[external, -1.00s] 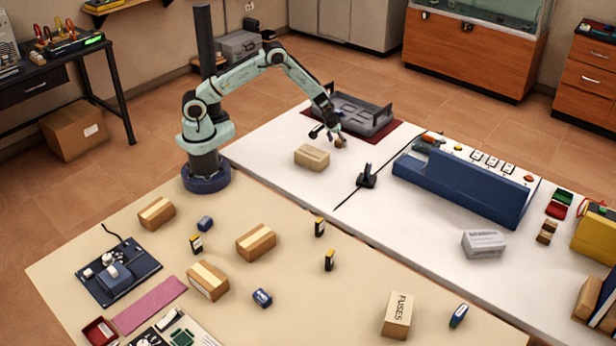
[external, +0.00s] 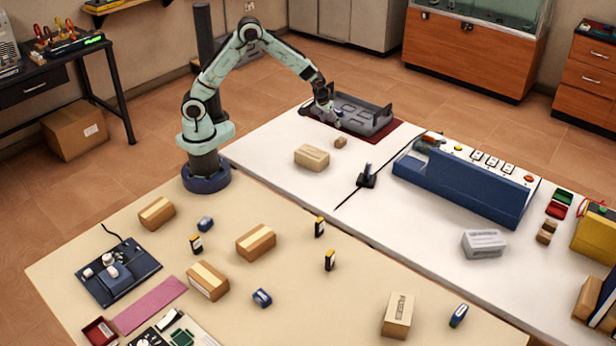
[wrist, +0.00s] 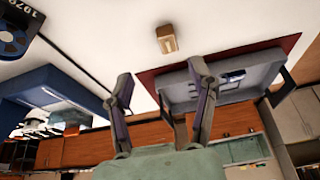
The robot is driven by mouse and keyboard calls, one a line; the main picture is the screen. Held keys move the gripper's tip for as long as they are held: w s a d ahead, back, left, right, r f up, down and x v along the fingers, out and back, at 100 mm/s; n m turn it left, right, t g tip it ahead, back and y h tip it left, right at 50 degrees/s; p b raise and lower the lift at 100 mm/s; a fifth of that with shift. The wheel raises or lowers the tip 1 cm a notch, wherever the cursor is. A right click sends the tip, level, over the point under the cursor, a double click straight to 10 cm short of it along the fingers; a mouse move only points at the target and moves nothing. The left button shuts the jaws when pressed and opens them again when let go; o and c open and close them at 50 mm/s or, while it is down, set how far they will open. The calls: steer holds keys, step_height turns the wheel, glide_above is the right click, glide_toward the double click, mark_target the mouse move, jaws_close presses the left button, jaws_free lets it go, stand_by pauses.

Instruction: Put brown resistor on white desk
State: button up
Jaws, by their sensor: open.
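The small brown resistor (external: 341,142) lies on the white desk (external: 285,140), between a cardboard box and the dark red mat. In the wrist view what looks like the same brown piece (wrist: 166,38) lies on the white surface near the mat, clear of the fingers. My gripper (external: 329,119) is open and empty, above and behind the resistor, close to the grey tray (external: 372,123). In the wrist view its two fingers (wrist: 158,82) stand apart with nothing between them.
A cardboard box (external: 312,157) stands just in front of the resistor. A small black stand (external: 367,177) and a long blue unit (external: 462,185) are to the right. The tan table (external: 320,290) in front holds several boxes and small parts.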

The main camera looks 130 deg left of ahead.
steer(key=w+d+r+m+h, duration=0.1)
steer(key=d+r+m, duration=0.35)
steer(key=d, duration=0.75)
steer(key=d+r+m+h, duration=0.1)
steer(key=d+r+m, duration=0.4)
steer(key=d, duration=0.7)
steer(key=s+d+r+m+h, duration=0.1)
steer(key=s+d+r+m, duration=0.1)
steer(key=s+d+m, duration=0.5)
steer(key=s+d, duration=0.5)
steer(key=shift+r+h, duration=0.3)
steer(key=shift+r, duration=0.05)
